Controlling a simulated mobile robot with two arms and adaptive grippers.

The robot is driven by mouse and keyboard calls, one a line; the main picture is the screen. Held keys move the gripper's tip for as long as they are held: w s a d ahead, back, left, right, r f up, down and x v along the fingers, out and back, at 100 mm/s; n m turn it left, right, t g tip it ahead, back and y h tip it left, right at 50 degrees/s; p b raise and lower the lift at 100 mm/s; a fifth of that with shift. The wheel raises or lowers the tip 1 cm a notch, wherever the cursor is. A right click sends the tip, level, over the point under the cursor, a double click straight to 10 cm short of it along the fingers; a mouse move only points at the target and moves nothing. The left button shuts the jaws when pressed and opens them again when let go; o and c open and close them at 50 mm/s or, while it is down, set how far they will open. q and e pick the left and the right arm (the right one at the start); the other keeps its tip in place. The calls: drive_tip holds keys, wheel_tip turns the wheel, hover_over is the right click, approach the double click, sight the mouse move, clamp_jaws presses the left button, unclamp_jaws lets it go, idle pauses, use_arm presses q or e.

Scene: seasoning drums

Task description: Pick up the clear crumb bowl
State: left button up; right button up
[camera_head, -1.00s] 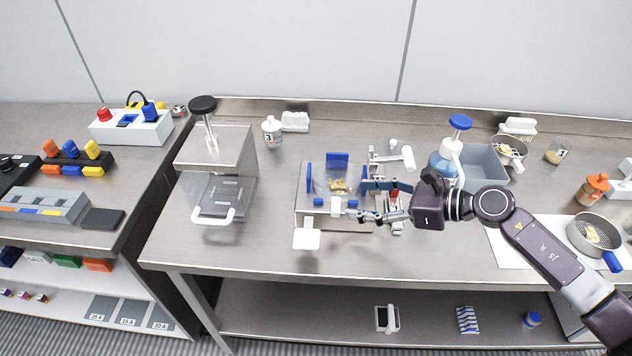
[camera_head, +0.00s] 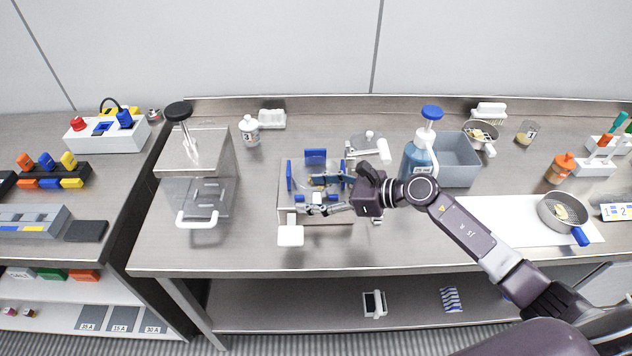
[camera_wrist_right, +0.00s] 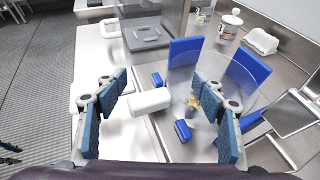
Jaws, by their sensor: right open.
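The clear crumb bowl (camera_head: 303,179) sits in a metal fixture (camera_head: 285,213) with blue stops around it on the steel bench. Yellowish crumbs lie in its bottom. It also shows in the right wrist view (camera_wrist_right: 243,86), right of centre. My right gripper (camera_head: 322,194) is open at the bowl's right and front side. In the right wrist view the gripper (camera_wrist_right: 162,97) has its right finger overlapping the bowl and its left finger out left of it. I cannot tell whether a finger touches the bowl. My left gripper is not in view.
A white pad (camera_head: 290,236) juts out in front. A blue pump bottle (camera_head: 419,160) and grey tub (camera_head: 457,160) stand right, and a steel box (camera_head: 199,160) left.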

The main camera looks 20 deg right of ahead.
drive_tip(key=shift+s+f, duration=0.1)
drive_tip(key=c, duration=1.5)
